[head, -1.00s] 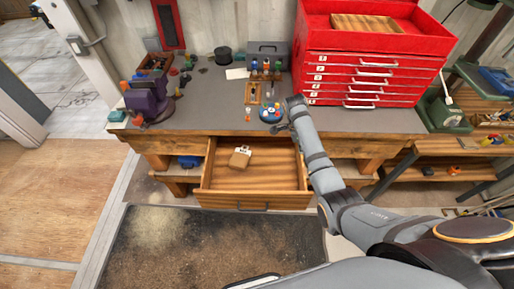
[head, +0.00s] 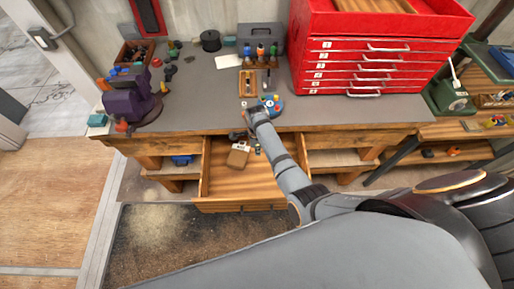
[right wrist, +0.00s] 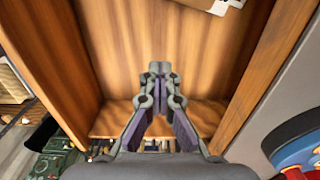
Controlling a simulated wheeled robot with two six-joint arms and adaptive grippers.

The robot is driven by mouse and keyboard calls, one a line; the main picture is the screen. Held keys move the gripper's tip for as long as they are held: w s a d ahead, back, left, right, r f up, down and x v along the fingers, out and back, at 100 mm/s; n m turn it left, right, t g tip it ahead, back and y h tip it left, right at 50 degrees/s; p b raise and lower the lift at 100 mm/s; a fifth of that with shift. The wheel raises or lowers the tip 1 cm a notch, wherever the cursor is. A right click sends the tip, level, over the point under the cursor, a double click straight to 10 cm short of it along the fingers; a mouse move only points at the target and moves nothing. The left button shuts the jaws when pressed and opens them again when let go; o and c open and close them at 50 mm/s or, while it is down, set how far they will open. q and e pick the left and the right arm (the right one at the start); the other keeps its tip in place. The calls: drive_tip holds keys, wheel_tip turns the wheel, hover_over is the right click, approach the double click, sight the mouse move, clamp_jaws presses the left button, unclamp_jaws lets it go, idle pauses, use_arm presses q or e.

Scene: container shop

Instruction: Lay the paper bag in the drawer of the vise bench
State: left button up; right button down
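The small brown paper bag (head: 238,155), with a white patch at its top, lies in the open wooden drawer (head: 262,186) of the vise bench (head: 200,118), toward the drawer's back left. My right gripper (head: 241,135) is over the back of the drawer, close to the bag. In the right wrist view its fingertips (right wrist: 160,68) are together with nothing seen between them. The drawer floor (right wrist: 115,50) is behind them, and only part of the bag (right wrist: 205,4) shows at the top edge, apart from the fingers. My left gripper is out of view.
A purple vise (head: 132,102) stands at the bench's left end. A blue round object (head: 271,105) is on the bench behind the drawer. A red tool chest (head: 365,65) stands at the right. The drawer's front and right floor is clear.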

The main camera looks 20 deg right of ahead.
drive_tip(key=f+b, duration=0.6)
drive_tip(key=f, duration=0.1)
drive_tip(key=f+b, duration=0.2)
drive_tip(key=f, duration=0.1)
drive_tip(key=shift+w+d+f+b, duration=0.1)
drive_tip(key=shift+w+f+b, duration=0.2)
drive_tip(key=shift+w+b, duration=0.1)
drive_tip(key=shift+f, duration=0.35)
drive_tip(key=shift+f+b, duration=0.3)
drive_tip(key=shift+b, duration=0.1)
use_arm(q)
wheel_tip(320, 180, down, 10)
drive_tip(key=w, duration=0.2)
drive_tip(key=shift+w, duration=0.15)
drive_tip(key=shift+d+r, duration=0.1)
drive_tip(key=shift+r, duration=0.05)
use_arm(e)
drive_tip(key=c, duration=2.1)
unclamp_jaws()
drive_tip(key=o, duration=0.5)
drive_tip(key=shift+s, duration=0.1)
